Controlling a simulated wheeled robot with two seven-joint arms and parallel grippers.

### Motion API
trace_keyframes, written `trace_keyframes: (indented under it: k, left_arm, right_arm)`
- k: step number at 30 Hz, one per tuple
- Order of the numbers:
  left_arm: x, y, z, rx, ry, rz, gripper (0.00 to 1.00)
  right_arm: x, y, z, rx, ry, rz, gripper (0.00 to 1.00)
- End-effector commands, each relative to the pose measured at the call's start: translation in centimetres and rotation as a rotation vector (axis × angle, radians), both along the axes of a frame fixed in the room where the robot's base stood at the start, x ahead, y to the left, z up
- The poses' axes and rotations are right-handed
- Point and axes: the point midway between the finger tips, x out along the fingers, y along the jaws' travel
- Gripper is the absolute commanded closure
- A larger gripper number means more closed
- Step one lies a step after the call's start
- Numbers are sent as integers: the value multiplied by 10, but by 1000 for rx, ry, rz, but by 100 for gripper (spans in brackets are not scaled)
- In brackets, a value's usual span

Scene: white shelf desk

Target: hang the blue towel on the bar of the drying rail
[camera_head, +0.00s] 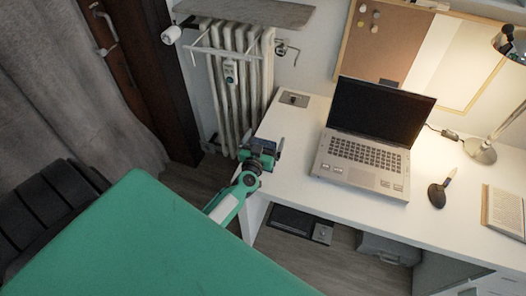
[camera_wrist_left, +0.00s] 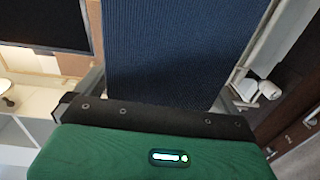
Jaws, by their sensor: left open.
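My left gripper (camera_head: 264,145) is open, out over the left end of the desk, below and right of the drying rail. In the left wrist view the blue towel (camera_wrist_left: 185,45) is a large, dark blue ribbed cloth very close to the camera, filling the space between the fingers. Whether the fingers touch it is not clear. In the head view only a small dark blue patch shows at the gripper. The white drying rail (camera_head: 222,52) is in front of the radiator, its bar bare. White rail parts (camera_wrist_left: 248,88) show right in the wrist view. My right gripper is not in view.
The white radiator (camera_head: 247,85) stands behind the rail, with a wooden shelf (camera_head: 250,13) above it. The white desk (camera_head: 285,150) holds an open laptop (camera_head: 365,140), a lamp (camera_head: 480,150) and a book (camera_head: 503,212). The desk's left end is mostly clear.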

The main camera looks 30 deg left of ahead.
Motion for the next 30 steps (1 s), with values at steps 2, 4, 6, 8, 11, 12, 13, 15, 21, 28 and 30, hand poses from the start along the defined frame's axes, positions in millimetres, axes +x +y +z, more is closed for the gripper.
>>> trace_keyframes:
  k: [2, 4, 6, 8, 11, 12, 13, 15, 21, 28, 30]
  left_arm:
    - [2, 1, 0, 0, 0, 0, 0]
    - [2, 1, 0, 0, 0, 0, 0]
    - [2, 1, 0, 0, 0, 0, 0]
    - [2, 1, 0, 0, 0, 0, 4]
    - [2, 1, 0, 0, 0, 0, 24]
    - [2, 1, 0, 0, 0, 0, 31]
    - [2, 1, 0, 0, 0, 0, 37]
    - [2, 1, 0, 0, 0, 0, 51]
    - [2, 0, 0, 0, 0, 0, 53]
    - [2, 0, 6, -1, 0, 0, 53]
    - [2, 0, 11, -1, 0, 0, 53]
  right_arm:
    - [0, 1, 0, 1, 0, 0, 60]
    - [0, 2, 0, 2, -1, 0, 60]
    - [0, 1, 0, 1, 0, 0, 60]
    - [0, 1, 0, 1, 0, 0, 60]
    - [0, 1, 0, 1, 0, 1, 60]
    - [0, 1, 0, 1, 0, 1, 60]
    - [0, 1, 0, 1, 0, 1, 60]
    - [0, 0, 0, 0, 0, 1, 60]
    - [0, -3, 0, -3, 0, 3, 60]
    - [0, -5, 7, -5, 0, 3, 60]
    - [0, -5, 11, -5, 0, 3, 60]
